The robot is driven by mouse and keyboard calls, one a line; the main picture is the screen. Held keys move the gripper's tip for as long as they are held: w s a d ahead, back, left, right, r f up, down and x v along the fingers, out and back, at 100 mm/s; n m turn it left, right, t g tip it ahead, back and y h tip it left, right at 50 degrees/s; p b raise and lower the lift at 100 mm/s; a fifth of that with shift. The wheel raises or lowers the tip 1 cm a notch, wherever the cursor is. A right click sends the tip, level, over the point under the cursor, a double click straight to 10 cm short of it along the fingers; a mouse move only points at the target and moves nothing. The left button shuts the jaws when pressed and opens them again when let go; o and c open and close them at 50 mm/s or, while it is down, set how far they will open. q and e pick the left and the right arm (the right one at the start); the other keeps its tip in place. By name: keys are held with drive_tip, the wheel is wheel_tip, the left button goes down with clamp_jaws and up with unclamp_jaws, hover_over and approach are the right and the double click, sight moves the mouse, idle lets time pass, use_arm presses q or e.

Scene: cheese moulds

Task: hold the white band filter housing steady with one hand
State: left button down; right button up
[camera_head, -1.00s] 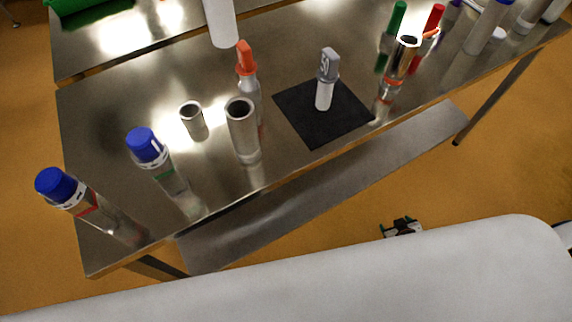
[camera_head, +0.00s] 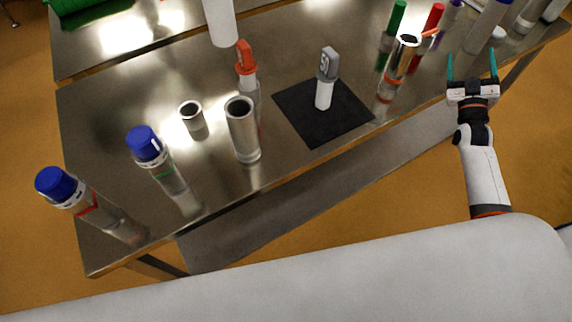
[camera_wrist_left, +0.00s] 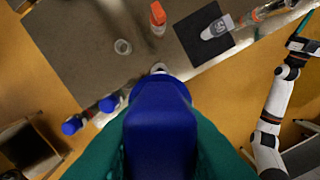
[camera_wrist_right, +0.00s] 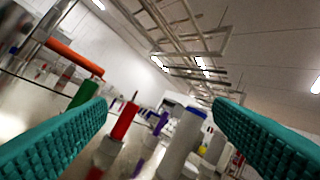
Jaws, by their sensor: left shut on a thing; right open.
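I cannot tell for sure which thing is the white band filter housing. An open steel cylinder (camera_head: 243,135) stands upright near the table's front edge, with a pale rim at its foot. Its top also shows in the left wrist view (camera_wrist_left: 159,67), partly hidden. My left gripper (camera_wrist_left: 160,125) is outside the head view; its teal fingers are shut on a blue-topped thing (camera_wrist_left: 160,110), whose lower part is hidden. My right gripper (camera_head: 471,58) is open and empty, at the table's right front edge. It also shows open in the right wrist view (camera_wrist_right: 160,108).
Two blue-capped cylinders (camera_head: 150,150) (camera_head: 62,188) stand at left. A small steel cup (camera_head: 192,115), an orange-topped thing (camera_head: 246,62) and a black mat (camera_head: 300,125) bearing a grey-topped white thing (camera_head: 326,75) are mid-table. An orange-banded steel cylinder (camera_head: 403,55) stands right.

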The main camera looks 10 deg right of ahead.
drive_tip(key=a+r+n+t+y, duration=0.2)
drive_tip(key=a+r+t+y, duration=0.15)
drive_tip(key=a+r, duration=0.4)
drive_tip(key=n+g+y, duration=0.2)
drive_tip(key=g+y, duration=0.5)
drive_tip(key=y, duration=0.4)
approach(254, 143)
drive_tip(key=shift+h, duration=0.25)
drive_tip(key=w+d, duration=0.3)
drive_tip(key=d, duration=0.1)
drive_tip(key=w+d+r, duration=0.1)
drive_tip(key=w+d, duration=0.3)
drive_tip(key=w+d+r, duration=0.1)
drive_tip(key=w+d, duration=0.2)
drive_tip(key=d, duration=0.1)
drive_tip(key=shift+w+d+r, duration=0.1)
drive_tip(key=shift+w+r, duration=0.1)
drive_tip(key=shift+r, duration=0.05)
drive_tip(key=s+a+f+g+y, duration=0.1)
drive_tip(key=s+a+g+y, duration=0.25)
drive_tip(key=s+a, duration=0.55)
drive_tip(key=shift+n, duration=0.4)
drive_tip(key=x, duration=1.3)
drive_tip(key=shift+s+a+f, duration=0.1)
drive_tip(key=shift+a, duration=0.45)
